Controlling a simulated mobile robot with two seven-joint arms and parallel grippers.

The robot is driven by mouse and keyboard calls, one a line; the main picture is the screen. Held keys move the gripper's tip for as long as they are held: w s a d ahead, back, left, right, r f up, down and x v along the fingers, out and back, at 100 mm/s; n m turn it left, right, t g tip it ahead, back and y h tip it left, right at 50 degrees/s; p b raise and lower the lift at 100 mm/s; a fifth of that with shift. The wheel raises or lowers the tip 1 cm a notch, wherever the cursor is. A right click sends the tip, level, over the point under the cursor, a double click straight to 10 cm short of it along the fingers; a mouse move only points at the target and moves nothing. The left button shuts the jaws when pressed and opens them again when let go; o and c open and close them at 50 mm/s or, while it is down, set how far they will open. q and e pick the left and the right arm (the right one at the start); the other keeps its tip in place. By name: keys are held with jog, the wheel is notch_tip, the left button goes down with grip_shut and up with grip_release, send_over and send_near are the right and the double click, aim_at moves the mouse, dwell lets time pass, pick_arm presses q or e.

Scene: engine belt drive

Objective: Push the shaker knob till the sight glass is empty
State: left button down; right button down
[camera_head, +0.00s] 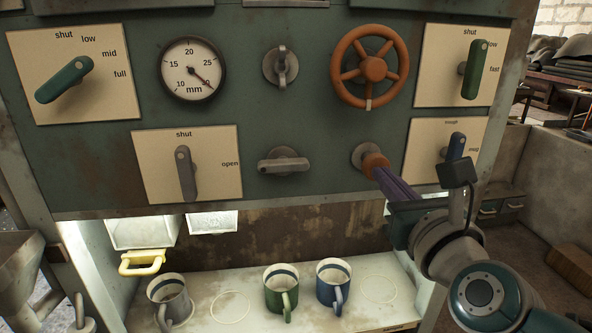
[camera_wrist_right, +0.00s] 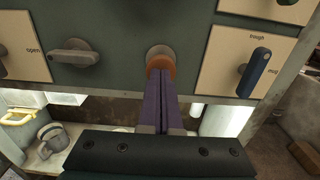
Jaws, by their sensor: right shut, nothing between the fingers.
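An orange-brown round knob (camera_head: 374,162), which I take for the shaker knob, sits on a round grey collar at the lower right of the green panel. It also shows in the right wrist view (camera_wrist_right: 160,62). My right gripper (camera_head: 384,175) is shut and empty, its purple fingers pointing at the knob. The fingertips are at the knob's face, touching or almost touching; I cannot tell which. I cannot pick out the sight glass with certainty. My left gripper is not in view.
The panel carries a dial (camera_head: 193,70), an orange handwheel (camera_head: 370,68) and several levers. A blue lever (camera_head: 456,146) is close to my right wrist. Below, a grey mug (camera_head: 170,300), a green mug (camera_head: 281,290) and a blue mug (camera_head: 333,283) stand on a pale shelf (camera_head: 240,322).

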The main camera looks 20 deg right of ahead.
jog(key=shift+w, duration=0.25)
jog(key=shift+b+x, duration=0.75)
jog(key=shift+x, duration=0.4)
jog(key=shift+f, duration=0.15)
